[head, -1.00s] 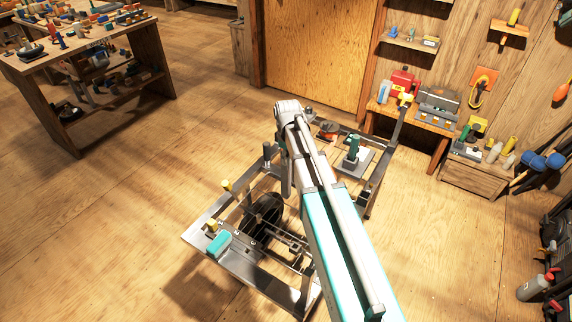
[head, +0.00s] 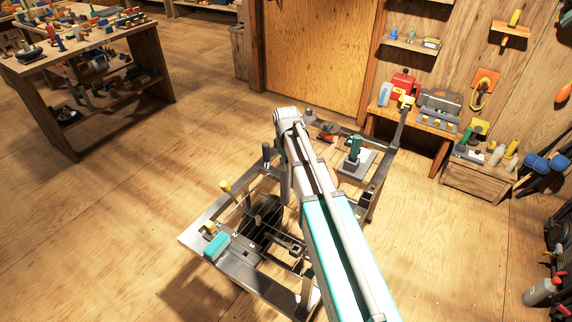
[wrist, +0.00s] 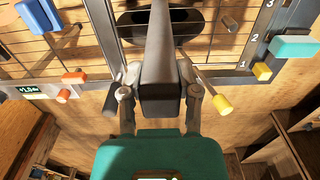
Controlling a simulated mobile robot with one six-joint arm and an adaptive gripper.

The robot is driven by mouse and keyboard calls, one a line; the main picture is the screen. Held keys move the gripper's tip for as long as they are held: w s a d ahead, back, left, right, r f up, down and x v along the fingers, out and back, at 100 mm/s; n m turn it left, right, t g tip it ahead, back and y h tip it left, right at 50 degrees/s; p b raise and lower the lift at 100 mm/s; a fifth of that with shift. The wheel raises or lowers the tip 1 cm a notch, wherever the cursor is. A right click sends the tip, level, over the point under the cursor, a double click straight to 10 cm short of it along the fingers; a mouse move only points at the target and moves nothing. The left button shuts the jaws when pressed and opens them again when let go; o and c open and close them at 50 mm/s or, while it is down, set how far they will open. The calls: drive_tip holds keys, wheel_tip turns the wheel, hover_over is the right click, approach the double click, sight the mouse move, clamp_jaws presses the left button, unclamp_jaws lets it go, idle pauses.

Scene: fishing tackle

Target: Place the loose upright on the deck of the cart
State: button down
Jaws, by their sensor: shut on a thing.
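The loose upright (wrist: 160,62) is a dark grey square bar in the wrist view. My gripper (wrist: 161,92) is shut on it, one finger on each side. Its far end reaches over the cart's metal frame and a dark slotted part. The cart (head: 205,222) is an open metal frame in the head view, low on the floor. My arm crosses over it and hides part of its middle and my gripper's fingers. I cannot tell whether the upright touches the cart.
In the wrist view, a yellow knob (wrist: 222,103) sits close right of my gripper, and a teal block (wrist: 292,47) lies beside a numbered rail. A green-handled tool (head: 355,150) stands on the cart's far side. A workbench (head: 90,50) is at upper left; open floor lies left.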

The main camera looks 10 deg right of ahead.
drive_tip(key=shift+f, duration=0.2)
drive_tip(key=shift+c, duration=1.6)
unclamp_jaws()
drive_tip(key=shift+r, duration=0.15)
wheel_tip(320, 180, up, 12)
drive_tip(key=p, duration=1.2)
drive_tip(key=s+m, duration=0.9)
drive_tip(key=s, duration=1.1)
drive_tip(key=shift+a, duration=0.35)
